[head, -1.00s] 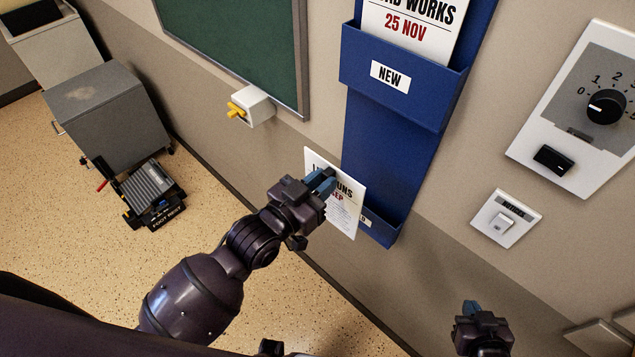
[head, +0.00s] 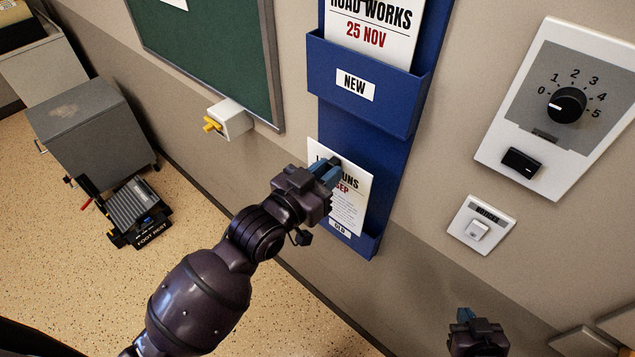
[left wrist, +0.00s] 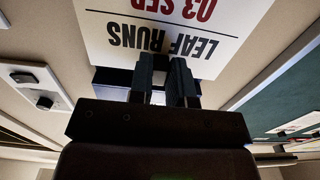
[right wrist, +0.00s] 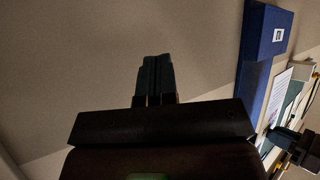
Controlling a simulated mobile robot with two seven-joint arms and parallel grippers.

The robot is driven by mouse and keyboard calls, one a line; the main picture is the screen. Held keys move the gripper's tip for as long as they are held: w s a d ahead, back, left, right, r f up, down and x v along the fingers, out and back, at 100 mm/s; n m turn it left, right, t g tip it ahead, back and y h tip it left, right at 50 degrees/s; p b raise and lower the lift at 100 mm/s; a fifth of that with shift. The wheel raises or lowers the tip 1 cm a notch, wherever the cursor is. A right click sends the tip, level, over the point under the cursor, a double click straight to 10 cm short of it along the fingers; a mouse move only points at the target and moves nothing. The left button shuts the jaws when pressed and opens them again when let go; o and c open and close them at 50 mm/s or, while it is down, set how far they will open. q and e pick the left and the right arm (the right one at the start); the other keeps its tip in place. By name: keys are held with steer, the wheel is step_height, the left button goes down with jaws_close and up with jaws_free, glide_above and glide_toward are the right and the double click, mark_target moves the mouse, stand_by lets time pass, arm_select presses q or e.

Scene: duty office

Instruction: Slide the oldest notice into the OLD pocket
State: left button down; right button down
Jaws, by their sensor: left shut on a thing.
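The white LEAF RUNS notice, dated 03 SEP (left wrist: 165,30), is in my left gripper (head: 335,170). In the left wrist view the fingers (left wrist: 163,80) are shut on its heading edge. In the head view the notice (head: 350,205) hangs upright before the lower part of the blue wall rack. Its lower edge meets the rim of the OLD pocket (head: 368,245), with the OLD label (head: 340,229) showing just below. I cannot tell whether that edge is behind the pocket front. My right gripper (head: 465,315) is low at right; its fingers (right wrist: 155,78) are together and empty.
The NEW pocket (head: 395,100) above holds a ROAD WORKS notice (head: 372,30) dated 25 NOV. A dial panel (head: 500,130) and a small switch plate (head: 482,225) are on the wall at right. A green board (head: 215,60) and a white holder (head: 233,120) are at left.

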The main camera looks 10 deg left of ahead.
mark_target(342, 161)
arm_select(q)
steer(key=shift+b+x, duration=0.8)
steer(key=shift+x, duration=1.25)
steer(key=shift+w+d, duration=0.1)
steer(key=shift+w, duration=0.05)
arm_select(e)
steer(key=shift+w+f, duration=0.35)
steer(key=shift+f, duration=0.3)
steer(key=shift+s+f, duration=0.4)
steer(key=shift+s, duration=0.15)
arm_select(q)
steer(key=shift+p, duration=0.3)
arm_select(e)
steer(key=shift+w+r, duration=0.6)
steer(key=shift+r, duration=0.25)
